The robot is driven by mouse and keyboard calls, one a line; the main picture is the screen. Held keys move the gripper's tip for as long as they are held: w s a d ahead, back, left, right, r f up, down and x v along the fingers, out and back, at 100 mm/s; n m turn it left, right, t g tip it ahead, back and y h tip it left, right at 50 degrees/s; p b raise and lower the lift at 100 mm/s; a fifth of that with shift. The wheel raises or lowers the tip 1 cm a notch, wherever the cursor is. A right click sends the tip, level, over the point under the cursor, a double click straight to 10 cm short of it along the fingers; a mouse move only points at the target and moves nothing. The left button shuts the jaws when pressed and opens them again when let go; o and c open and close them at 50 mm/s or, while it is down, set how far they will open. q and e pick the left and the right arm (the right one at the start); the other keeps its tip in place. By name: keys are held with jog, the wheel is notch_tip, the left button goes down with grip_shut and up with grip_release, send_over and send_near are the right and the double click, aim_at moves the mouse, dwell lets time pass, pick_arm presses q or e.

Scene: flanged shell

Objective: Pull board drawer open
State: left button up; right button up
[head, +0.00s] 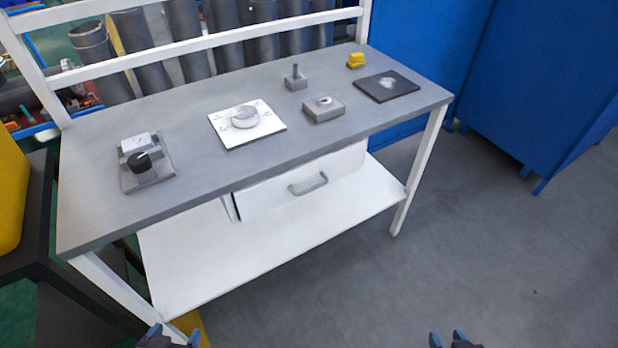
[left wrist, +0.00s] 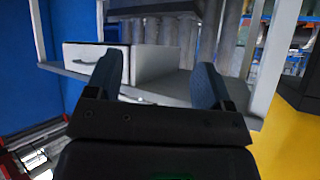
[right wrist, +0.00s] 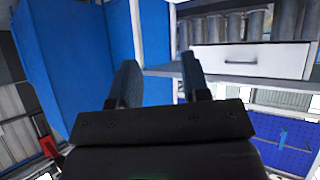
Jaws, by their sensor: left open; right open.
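The white drawer (head: 300,184) hangs under the grey tabletop of the workbench, with a grey bow handle (head: 308,184) on its front. It looks shut or nearly so. The drawer also shows in the left wrist view (left wrist: 140,61) and in the right wrist view (right wrist: 262,61). My left gripper (head: 175,337) is open and empty at the bottom edge of the head view, in front of the bench's left leg. My right gripper (head: 449,338) is open and empty at the bottom edge, over the floor. Both are well apart from the handle.
The grey tabletop (head: 190,190) carries a black-knob block (head: 142,162), a white dial plate (head: 246,124), small grey blocks (head: 323,107), a yellow piece (head: 356,61) and a black plate (head: 387,86). A white shelf (head: 190,255) lies below. The floor (head: 480,220) in front is clear.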

jog(key=shift+w+r, duration=0.1)
jog(key=shift+w, duration=0.15)
jog(key=shift+c, duration=0.3)
